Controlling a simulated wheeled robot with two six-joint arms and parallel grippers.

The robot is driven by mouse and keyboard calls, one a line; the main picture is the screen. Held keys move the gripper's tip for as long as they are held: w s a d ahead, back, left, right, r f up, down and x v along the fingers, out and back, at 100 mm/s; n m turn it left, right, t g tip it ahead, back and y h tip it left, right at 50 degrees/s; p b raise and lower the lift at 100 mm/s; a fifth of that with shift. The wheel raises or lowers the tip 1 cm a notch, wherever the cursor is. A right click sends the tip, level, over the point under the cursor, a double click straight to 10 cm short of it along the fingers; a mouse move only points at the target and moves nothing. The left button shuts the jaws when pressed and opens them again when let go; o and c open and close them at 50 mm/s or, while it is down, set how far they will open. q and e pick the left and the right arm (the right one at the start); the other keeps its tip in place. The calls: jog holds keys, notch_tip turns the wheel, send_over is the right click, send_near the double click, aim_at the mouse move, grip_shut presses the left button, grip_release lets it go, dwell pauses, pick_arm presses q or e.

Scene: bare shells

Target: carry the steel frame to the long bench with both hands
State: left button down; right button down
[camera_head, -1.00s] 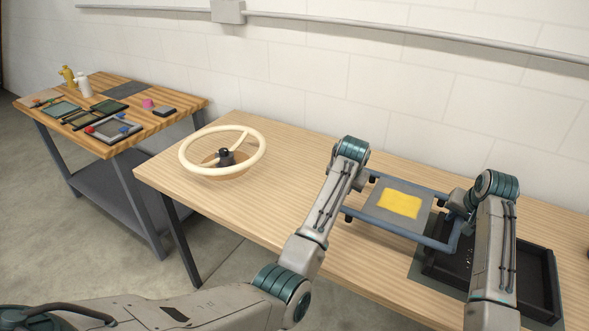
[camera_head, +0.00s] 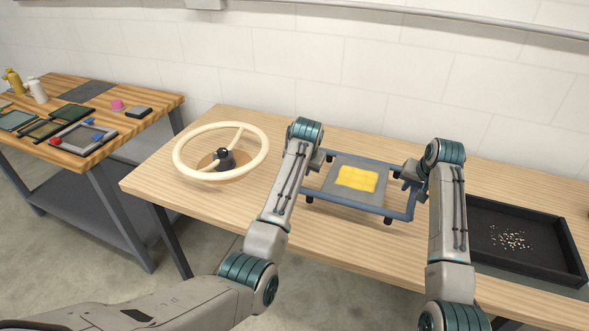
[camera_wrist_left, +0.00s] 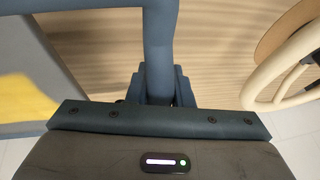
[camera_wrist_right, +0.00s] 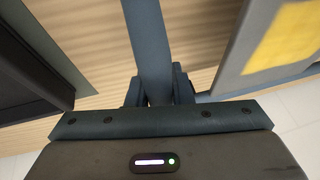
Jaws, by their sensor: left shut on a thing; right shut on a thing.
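The steel frame (camera_head: 345,202) is a blue-grey rectangle with short dark-footed legs. A grey panel with a yellow patch (camera_head: 357,178) lies in it. It is over the middle of the long light-wood bench (camera_head: 260,215), roughly level; I cannot tell whether its feet touch the top. My left gripper (camera_head: 318,161) is shut on the frame's left bar, which also shows between the jaws in the left wrist view (camera_wrist_left: 158,45). My right gripper (camera_head: 410,172) is shut on the right bar, which shows in the right wrist view (camera_wrist_right: 150,45). My arms partly hide both ends.
A cream steering wheel (camera_head: 179,168) on a round wooden base stands left of the frame. A black tray (camera_head: 555,240) with small pale bits is at the right. A smaller workbench (camera_head: 168,100) with panels and bottles stands far left. A white block wall is behind.

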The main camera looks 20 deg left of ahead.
pick_arm(q)
jog(key=shift+d+r, duration=0.1)
jog(key=shift+r, duration=0.05)
pick_arm(e)
jog(key=shift+r, duration=0.1)
